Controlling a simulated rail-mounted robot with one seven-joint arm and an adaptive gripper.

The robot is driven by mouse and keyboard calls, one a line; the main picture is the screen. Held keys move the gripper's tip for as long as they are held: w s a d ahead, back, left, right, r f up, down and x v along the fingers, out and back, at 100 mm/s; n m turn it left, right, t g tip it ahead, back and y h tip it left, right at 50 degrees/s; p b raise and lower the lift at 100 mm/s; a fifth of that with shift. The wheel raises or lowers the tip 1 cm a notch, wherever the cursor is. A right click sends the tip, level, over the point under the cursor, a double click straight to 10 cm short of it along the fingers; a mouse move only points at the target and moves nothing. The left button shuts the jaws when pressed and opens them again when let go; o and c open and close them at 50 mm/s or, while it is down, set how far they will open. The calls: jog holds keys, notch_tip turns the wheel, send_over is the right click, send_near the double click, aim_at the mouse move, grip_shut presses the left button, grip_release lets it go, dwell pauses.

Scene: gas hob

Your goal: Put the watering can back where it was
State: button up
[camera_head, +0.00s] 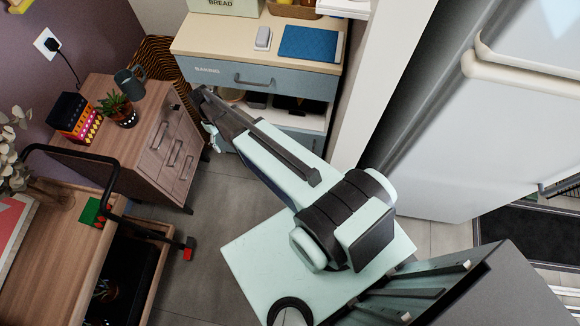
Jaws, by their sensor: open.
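A dark grey-green watering can (130,84) stands on top of the wooden cabinet (150,97), near its back edge. It appears upright, just behind a small potted plant (117,108). My gripper (208,132) is at the far end of my arm, to the right of the wooden cabinet and lower in the picture than the can. It is apart from the can and open. Its fingers are small in this view and partly hidden by my wrist.
A blue-grey drawer unit (252,80) stands behind my arm, holding a blue mat (310,43). A wooden cart (60,235) with a black handle is at lower left.

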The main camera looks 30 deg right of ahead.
jog(key=s+d+f+m+g, duration=0.1)
jog(key=s+d, duration=0.1)
jog(key=s, duration=1)
jog(key=s+d+f+m+g, duration=0.1)
jog(key=s+d+f+m, duration=0.1)
jog(key=s, duration=1.1)
jog(key=s+d+f+m+g, duration=0.1)
jog(key=s+d+f, duration=0.1)
jog(key=s, duration=1)
jog(key=shift+s+d, duration=0.2)
jog(key=shift+s, duration=0.15)
